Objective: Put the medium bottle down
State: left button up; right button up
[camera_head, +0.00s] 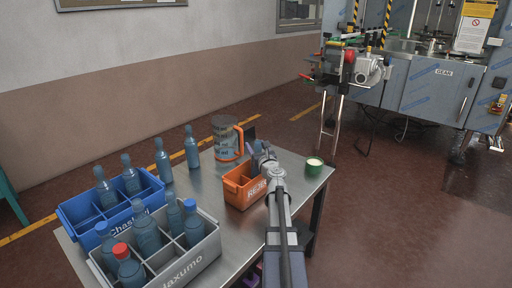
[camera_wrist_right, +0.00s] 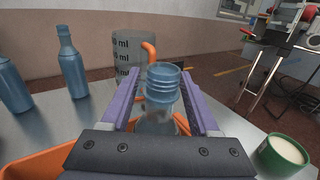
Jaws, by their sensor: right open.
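My right gripper (camera_head: 262,158) is over the orange bin (camera_head: 236,190) on the steel table. In the right wrist view its two purple fingers (camera_wrist_right: 160,108) are open, on either side of a clear blue bottle (camera_wrist_right: 161,88). The bottle's threaded neck points up toward the camera. Its lower body is mostly hidden by the gripper, and orange bin parts show around it, so it appears to stand in the bin. I cannot tell whether it touches the bin floor. My left gripper is not in view.
A measuring jug (camera_head: 226,140) with an orange handle stands behind the bin. A green cup (camera_head: 314,166) is at the table's right edge. Two bottles (camera_head: 163,160) stand on the table at left. The blue crate (camera_head: 82,212) and grey crate (camera_head: 196,262) hold several bottles.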

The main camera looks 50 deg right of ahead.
jog(key=shift+r, duration=0.25)
jog(key=v, duration=1.2)
